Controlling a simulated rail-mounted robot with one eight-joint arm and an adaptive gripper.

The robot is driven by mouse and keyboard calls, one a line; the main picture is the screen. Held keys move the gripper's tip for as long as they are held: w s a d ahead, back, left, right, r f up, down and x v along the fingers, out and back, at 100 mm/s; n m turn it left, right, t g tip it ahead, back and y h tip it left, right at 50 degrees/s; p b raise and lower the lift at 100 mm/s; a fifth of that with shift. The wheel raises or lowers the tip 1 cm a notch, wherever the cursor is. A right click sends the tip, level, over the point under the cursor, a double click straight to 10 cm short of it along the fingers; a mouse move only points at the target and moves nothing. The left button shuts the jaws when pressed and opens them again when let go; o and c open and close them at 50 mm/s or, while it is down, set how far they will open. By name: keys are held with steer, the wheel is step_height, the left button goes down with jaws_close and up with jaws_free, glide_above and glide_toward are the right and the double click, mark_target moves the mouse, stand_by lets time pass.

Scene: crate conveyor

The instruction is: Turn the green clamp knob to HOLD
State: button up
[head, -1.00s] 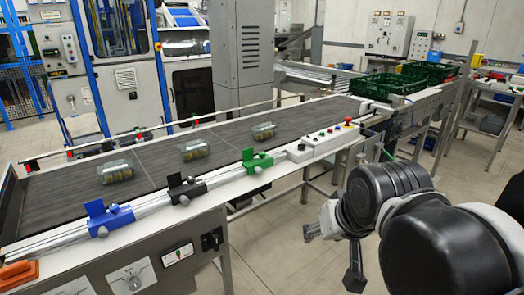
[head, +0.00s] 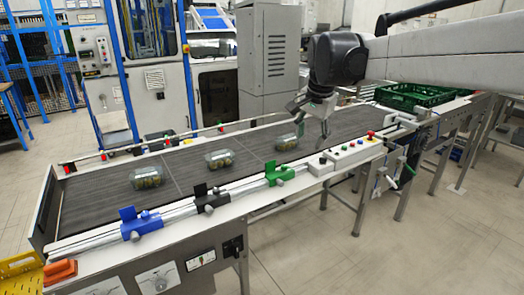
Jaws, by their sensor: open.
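The green clamp (head: 278,171) sits on the rail along the conveyor's near edge, right of the black clamp (head: 209,199) and the blue clamp (head: 140,225). A small grey knob shows at its front; its marking and setting are too small to read. My gripper (head: 311,122) is open and empty. In the picture it is above and right of the green clamp, over the belt's near side, pointing down and apart from the clamp.
Clear punnets (head: 222,160) lie spaced along the dark belt (head: 105,192). A white control box (head: 355,152) with coloured buttons stands right of the green clamp. Green crates (head: 412,96) are at the far right. An orange block (head: 60,271) is at the near left.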

steer(key=w+f+m+g+p, duration=0.15)
steer(key=w+m+p, duration=0.25)
steer(key=w, duration=1)
steer(key=m+g+p, duration=0.2)
steer(key=m+p, duration=0.1)
steer(key=m, duration=0.2)
glide_toward(285, 166)
steer(key=f, duration=0.4)
steer(key=f+p, duration=0.1)
steer(key=f, duration=0.4)
steer(key=shift+w, duration=0.25)
steer(key=shift+c, duration=0.5)
jaws_close()
